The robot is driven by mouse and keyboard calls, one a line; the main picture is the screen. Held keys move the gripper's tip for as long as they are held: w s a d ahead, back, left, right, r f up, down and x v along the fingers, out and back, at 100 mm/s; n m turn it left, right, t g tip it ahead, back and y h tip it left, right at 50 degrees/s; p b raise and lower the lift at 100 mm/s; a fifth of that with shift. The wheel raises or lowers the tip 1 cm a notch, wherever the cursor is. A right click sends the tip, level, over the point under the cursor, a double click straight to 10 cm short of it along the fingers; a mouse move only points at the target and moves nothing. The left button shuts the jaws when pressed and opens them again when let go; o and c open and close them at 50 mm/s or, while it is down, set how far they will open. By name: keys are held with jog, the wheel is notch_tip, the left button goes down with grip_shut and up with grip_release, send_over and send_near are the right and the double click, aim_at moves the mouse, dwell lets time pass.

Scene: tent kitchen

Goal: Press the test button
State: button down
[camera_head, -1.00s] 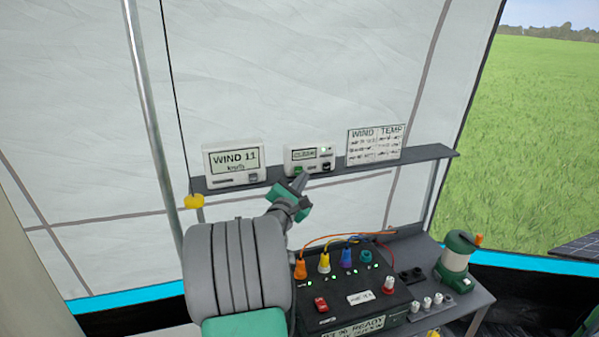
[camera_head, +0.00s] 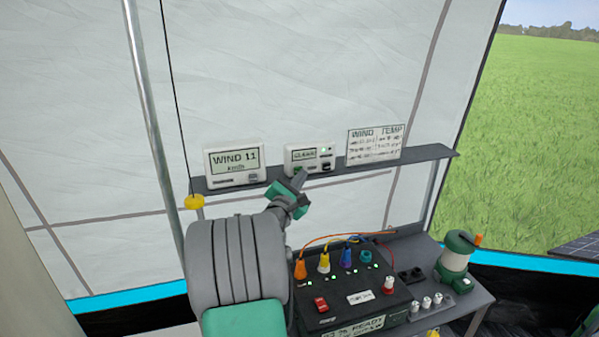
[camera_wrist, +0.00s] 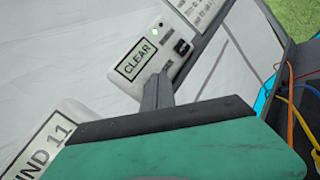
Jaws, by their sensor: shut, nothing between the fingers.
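A small white box (camera_head: 309,159) stands on the dark shelf, its screen reading "CLEAR" and a small green light at its upper right. It also shows in the wrist view (camera_wrist: 140,77), with a dark switch (camera_wrist: 182,47) at its right side. In the wrist view the fingers (camera_wrist: 158,86) hide that part of the box. I cannot tell whether they touch the button.
The shelf (camera_head: 425,154) also holds a "WIND 11" display (camera_head: 236,164) at left and a wind and temperature chart (camera_head: 374,143) at right. Below stand a dark power box (camera_head: 340,305) with coloured plugs and a green lantern (camera_head: 455,258). A yellow knob (camera_head: 194,202) hangs at left.

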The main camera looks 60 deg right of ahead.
jog(key=shift+w+d, duration=0.15)
jog(key=shift+w, duration=0.05)
dwell(0.5)
jog(key=shift+s+a, duration=0.65)
jog(key=shift+s, duration=0.1)
jog(key=s+a, duration=0.1)
jog(key=s+a+p, duration=0.1)
jog(key=s+a, duration=0.1)
jog(key=shift+s+a, duration=0.2)
jog(key=shift+a, duration=0.1)
dwell(0.5)
